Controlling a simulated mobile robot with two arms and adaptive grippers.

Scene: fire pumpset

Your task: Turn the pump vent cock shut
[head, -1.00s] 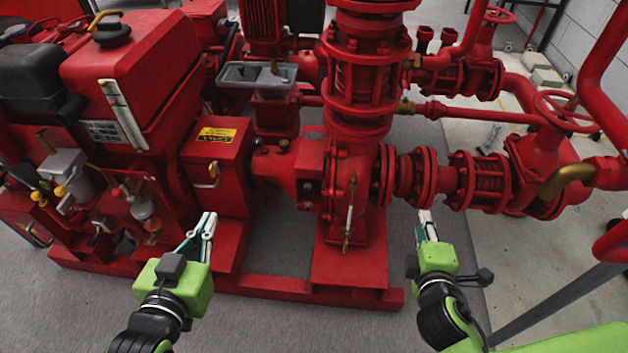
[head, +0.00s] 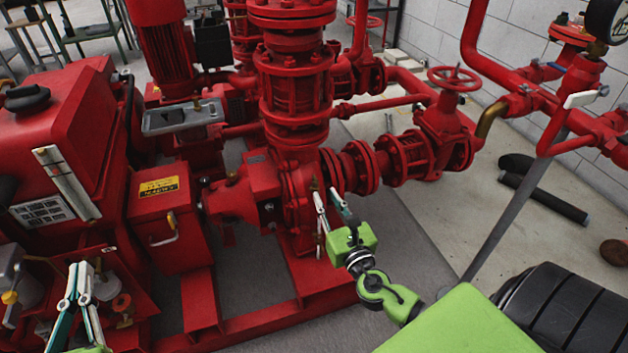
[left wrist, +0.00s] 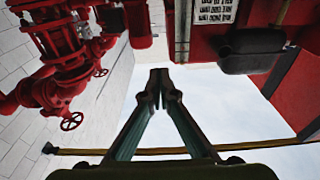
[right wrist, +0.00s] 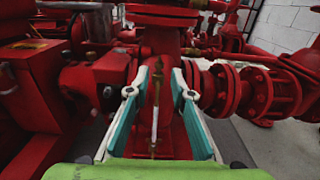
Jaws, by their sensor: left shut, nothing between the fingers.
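The pump vent cock (right wrist: 155,108) is a slim brass fitting with a pale, near-vertical lever on the front of the red pump casing (head: 297,205). In the right wrist view it appears between the fingers of my right gripper (right wrist: 159,82). That gripper (head: 326,192) is open and empty in front of the casing; I cannot tell whether a finger touches the cock. In the head view the fingers partly cover the cock. My left gripper (head: 79,272) is shut and empty, low on the left near the engine. It also shows in the left wrist view (left wrist: 158,75).
The red engine (head: 70,140) stands at left, with a yellow-labelled box (head: 165,205) beside the pump. Red pipework and a handwheel valve (head: 453,78) lie to the right. A grey post (head: 515,205) rises at right. Floor between pump and post is open.

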